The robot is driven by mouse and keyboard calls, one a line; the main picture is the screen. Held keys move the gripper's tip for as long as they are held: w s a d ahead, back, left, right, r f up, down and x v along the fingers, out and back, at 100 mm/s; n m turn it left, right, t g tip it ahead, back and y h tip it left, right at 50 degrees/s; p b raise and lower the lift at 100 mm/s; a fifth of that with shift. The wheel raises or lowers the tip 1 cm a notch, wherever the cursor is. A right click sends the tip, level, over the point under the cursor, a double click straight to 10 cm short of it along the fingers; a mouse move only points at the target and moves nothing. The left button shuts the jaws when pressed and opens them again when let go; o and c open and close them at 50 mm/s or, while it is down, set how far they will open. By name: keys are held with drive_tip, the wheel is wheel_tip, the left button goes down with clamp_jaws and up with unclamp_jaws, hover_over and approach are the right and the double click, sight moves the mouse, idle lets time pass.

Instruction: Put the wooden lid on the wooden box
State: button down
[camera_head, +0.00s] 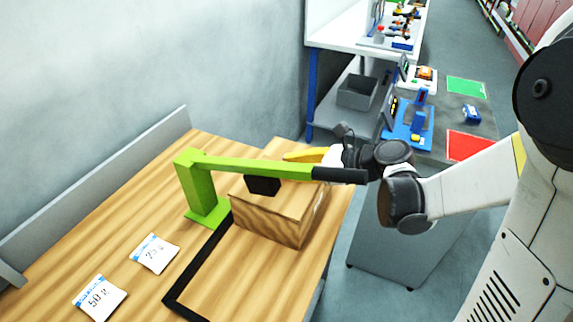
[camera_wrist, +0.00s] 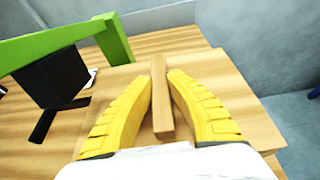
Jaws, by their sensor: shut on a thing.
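The wooden lid (camera_wrist: 225,105) is a flat board with a raised bar handle (camera_wrist: 160,98), seen from above in the wrist view. My gripper (camera_wrist: 162,76) is shut on this handle, one yellow finger on each side. In the head view my gripper (camera_head: 308,155) is behind the press arm, near the box's far right side. The press arm hides much of the lid there. I cannot tell whether the lid touches the box.
The green press (camera_head: 203,188) has a black block (camera_head: 263,185) under its arm and a black handle end (camera_head: 340,175) close to my gripper. Black bars (camera_head: 197,268) lie on the table. Two printed packets (camera_head: 155,253) (camera_head: 99,297) lie at the left. A grey bin (camera_head: 357,91) stands on a shelf behind.

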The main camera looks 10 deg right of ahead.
drive_tip(key=shift+f+b, duration=0.3)
drive_tip(key=shift+f, duration=0.05)
drive_tip(key=c, duration=1.4)
unclamp_jaws()
